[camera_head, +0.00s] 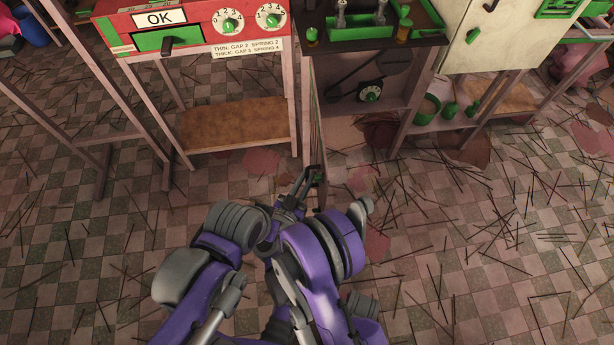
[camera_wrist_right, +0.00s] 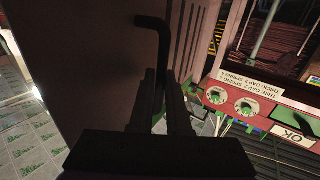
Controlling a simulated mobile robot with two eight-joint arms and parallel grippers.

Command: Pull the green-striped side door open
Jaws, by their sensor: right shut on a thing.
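The side door (camera_head: 314,130) shows nearly edge-on in the camera_head view, as a tall thin panel standing out from the front of the dark cabinet. I cannot make out its green stripes. My right gripper (camera_head: 312,178) is at the near end of this panel. In the right wrist view a brown panel (camera_wrist_right: 85,50) fills the left side, with a dark bent handle (camera_wrist_right: 151,22) in front of it. My right gripper (camera_wrist_right: 162,85) is shut on the handle's lower part, which its fingers partly hide. My left gripper is not in view.
Left of the door stands a red machine (camera_head: 196,52) with an OK sign and two dials, over a brown shelf (camera_head: 232,125). The open-fronted cabinet (camera_head: 378,93) stands right of it. Thin sticks litter the checkered floor (camera_head: 450,270); no large object stands on the floor at right.

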